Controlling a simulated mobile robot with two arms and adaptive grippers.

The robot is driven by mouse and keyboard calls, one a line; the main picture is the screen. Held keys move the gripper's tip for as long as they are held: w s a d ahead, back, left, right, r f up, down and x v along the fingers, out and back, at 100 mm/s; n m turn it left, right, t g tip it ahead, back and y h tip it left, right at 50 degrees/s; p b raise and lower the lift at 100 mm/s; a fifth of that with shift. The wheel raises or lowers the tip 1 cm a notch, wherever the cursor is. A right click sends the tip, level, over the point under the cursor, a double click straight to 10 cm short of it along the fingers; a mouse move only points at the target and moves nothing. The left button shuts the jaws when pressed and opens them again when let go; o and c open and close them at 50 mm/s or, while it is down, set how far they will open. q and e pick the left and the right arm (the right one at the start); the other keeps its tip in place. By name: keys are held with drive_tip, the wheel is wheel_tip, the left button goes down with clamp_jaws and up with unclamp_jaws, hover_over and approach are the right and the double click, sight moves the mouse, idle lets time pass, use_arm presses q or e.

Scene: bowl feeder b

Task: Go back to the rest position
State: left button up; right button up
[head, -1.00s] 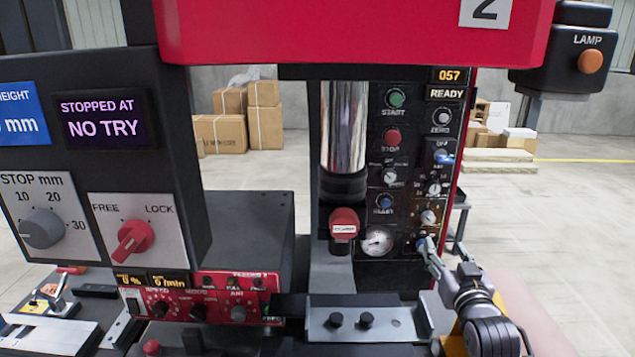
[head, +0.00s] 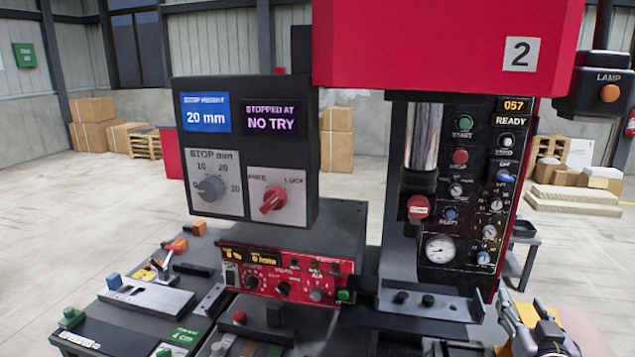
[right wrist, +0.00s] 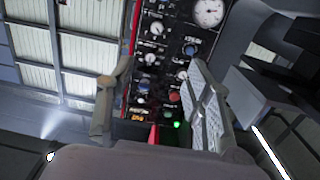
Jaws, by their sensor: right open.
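My right gripper (head: 526,308) is low at the right in the head view, below and to the right of the control panel (head: 467,190) and apart from it. In the right wrist view my right gripper (right wrist: 158,95) has its two fingers spread, with nothing between them. The panel shows beyond the fingers there, with its knobs, gauge and a lit green button. My left gripper does not show in either view.
A red machine head (head: 430,45) overhangs the panel. A grey box with a display and STOP dial (head: 211,189) hangs at left centre. A red control unit (head: 285,277) and a bench with fixtures (head: 140,300) lie below. Cartons (head: 92,110) stand far back.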

drive_tip(key=s+a+f+n+g+y, duration=0.2)
drive_tip(key=s+a+f+g, duration=0.4)
drive_tip(key=s+f, duration=0.4)
drive_tip(key=s+a+f+n+g+y, duration=0.2)
drive_tip(key=s+a+f+g, duration=0.1)
drive_tip(key=s+a+f, duration=0.65)
drive_tip(key=s+a+f+n+g, duration=0.1)
drive_tip(key=s+a+f+g, duration=0.15)
drive_tip(key=s, duration=0.25)
drive_tip(key=s+a+f+g, duration=0.1)
drive_tip(key=s+f+g, duration=0.1)
drive_tip(key=s+f, duration=0.3)
drive_tip(key=s+f+g, duration=0.1)
drive_tip(key=s+f, duration=0.2)
drive_tip(key=f, duration=2.3)
drive_tip(key=s+d+f, duration=0.1)
drive_tip(key=s+f, duration=0.6)
drive_tip(key=s, duration=0.1)
drive_tip(key=s+d+f+g, duration=0.1)
drive_tip(key=s+d+f, duration=0.1)
drive_tip(key=s+f, duration=0.5)
drive_tip(key=shift+s+d+f+y, duration=0.2)
drive_tip(key=shift+s+d+y, duration=0.1)
drive_tip(key=shift+s, duration=0.25)
